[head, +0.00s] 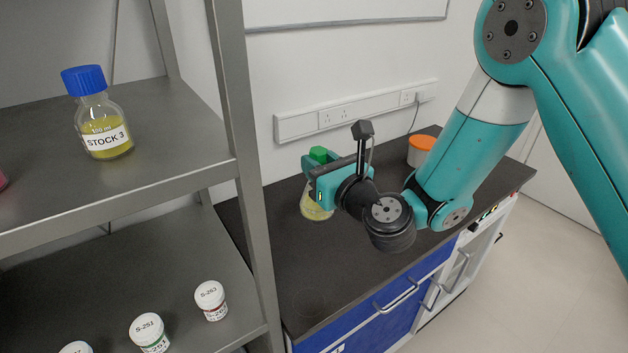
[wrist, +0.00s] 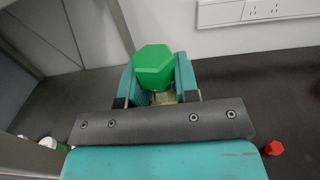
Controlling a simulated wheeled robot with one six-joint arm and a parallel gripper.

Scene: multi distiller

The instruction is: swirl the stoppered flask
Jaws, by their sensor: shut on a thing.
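The stoppered flask (head: 314,211) has a green stopper (head: 320,154) and pale yellow contents. In the head view it is upright over the dark bench, partly hidden by my gripper (head: 318,180). My gripper is shut on the flask just below the stopper. In the wrist view the green hexagonal stopper (wrist: 153,66) stands up between the two jaws of my gripper (wrist: 155,90). The flask body is mostly hidden there. I cannot tell whether the flask's base touches the bench.
A metal shelf (head: 170,195) at left holds a blue-capped STOCK 3 bottle (head: 104,125) and several white-lidded jars (head: 211,300). An orange-lidded tub (head: 420,150) stands at the back of the bench (head: 290,275). The bench front is clear. A red cap-like object (wrist: 274,148) shows in the wrist view.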

